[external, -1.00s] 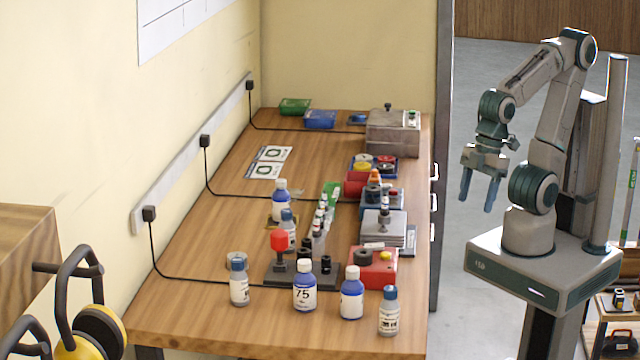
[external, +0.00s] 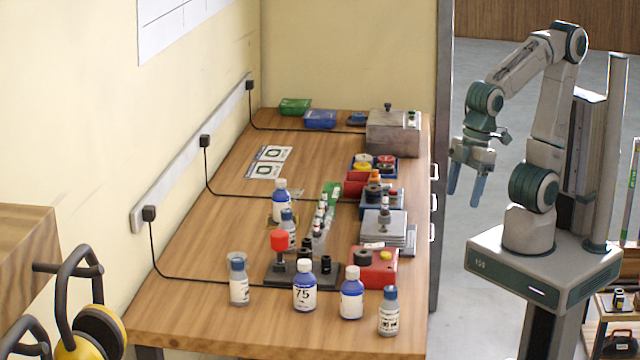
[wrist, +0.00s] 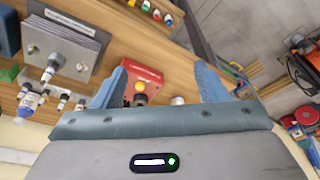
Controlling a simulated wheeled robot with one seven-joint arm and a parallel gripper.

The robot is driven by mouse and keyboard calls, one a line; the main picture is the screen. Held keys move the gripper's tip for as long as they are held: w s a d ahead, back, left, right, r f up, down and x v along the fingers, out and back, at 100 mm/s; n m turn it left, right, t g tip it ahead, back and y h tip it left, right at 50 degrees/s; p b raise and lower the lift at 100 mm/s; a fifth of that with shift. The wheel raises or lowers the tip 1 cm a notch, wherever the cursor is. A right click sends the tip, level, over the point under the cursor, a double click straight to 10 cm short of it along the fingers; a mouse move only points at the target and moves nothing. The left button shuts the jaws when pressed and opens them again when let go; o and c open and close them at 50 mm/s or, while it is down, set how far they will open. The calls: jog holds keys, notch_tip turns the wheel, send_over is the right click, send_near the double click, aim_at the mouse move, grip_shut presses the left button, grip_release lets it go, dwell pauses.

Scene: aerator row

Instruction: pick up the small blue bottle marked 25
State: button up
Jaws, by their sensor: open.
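Several bottles stand on the wooden bench in the external view. A blue bottle (external: 304,290) has a label that reads 75. Another blue bottle (external: 351,296) stands to its right, its number not readable. A third blue bottle (external: 279,206) stands further back. Clear, blue-capped bottles stand at the front left (external: 238,282) and front right (external: 388,314), their marks too small to read. I cannot tell which bottle is marked 25. My gripper (external: 467,182) is open and empty, to the right of the bench; its fingers also show in the wrist view (wrist: 160,86).
The bench (external: 200,320) holds a red box (external: 378,275) with a yellow button, a dark stand with a red knob (external: 279,240), a grey plate stack (external: 380,232) and a metal box (external: 393,135). A dark upright panel edge (external: 440,150) stands between my arm and the bench's far part.

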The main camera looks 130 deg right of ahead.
jog(key=w+r+m+h+p, duration=0.1)
jog(key=w+r+m, duration=0.15)
jog(key=w, duration=0.55)
jog(key=w+r+m, duration=0.1)
jog(key=w+m, duration=0.2)
jog(key=w, duration=0.6)
jog(key=m+g+h+p, duration=0.1)
jog(key=m, duration=0.3)
send_near(350, 282)
jog(key=x, duration=0.2)
jog(key=p+x, duration=0.1)
jog(key=s+x, duration=0.1)
jog(key=x, duration=0.1)
jog(key=shift+w+d+f, duration=0.1)
jog(key=shift+d+f, duration=0.15)
jog(key=shift+d, duration=0.2)
jog(key=shift+p+x, duration=1.1)
jog(key=shift+x, duration=1.5)
jog(key=c, duration=1.1)
